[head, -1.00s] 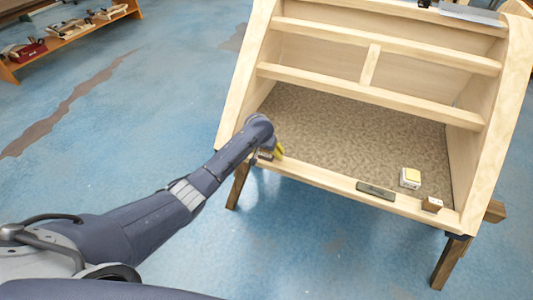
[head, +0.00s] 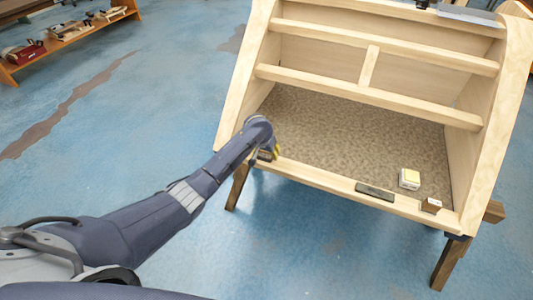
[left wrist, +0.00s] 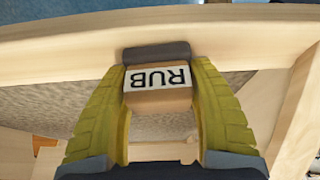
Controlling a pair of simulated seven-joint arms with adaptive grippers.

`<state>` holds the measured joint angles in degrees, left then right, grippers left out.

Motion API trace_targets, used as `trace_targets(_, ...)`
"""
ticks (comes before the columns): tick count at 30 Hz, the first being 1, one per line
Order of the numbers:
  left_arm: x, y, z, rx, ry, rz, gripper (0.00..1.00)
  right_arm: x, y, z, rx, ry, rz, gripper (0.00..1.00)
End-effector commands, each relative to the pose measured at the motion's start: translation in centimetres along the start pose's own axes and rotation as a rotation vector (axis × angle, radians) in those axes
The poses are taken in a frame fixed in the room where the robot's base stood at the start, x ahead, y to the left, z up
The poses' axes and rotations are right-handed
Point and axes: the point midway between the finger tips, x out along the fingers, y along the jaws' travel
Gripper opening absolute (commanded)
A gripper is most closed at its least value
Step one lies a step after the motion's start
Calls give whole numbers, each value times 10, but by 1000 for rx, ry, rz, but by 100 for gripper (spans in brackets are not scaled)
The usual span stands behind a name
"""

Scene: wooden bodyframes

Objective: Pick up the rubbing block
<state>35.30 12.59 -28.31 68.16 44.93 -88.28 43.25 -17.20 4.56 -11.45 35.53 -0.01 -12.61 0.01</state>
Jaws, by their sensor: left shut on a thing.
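The rubbing block (left wrist: 158,97) shows in the left wrist view as a wooden block with a white "RUB" label and a dark grey face. My left gripper (left wrist: 160,85) is shut on it, with a yellow finger on each side. In the head view my left gripper (head: 268,152) is at the left end of the wooden frame's front rail, and the arm mostly hides the block there. My right gripper is not in view.
The slanted wooden bodyframe (head: 330,182) has a speckled floor (head: 350,130) inside. A dark flat bar (head: 375,191), a small brown block (head: 431,205) and a white-and-yellow block (head: 409,179) are at its front right. A low orange shelf (head: 75,35) stands far left.

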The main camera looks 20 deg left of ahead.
Motion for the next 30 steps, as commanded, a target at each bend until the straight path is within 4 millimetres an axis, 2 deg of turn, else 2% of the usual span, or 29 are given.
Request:
trace_targets(7,-26,0,-12,0,6,2,24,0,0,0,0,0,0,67)
trace_targets(21,-127,1,-54,0,6,3,24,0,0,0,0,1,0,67)
trace_targets(30,-168,1,-70,0,4,2,24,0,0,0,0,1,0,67)
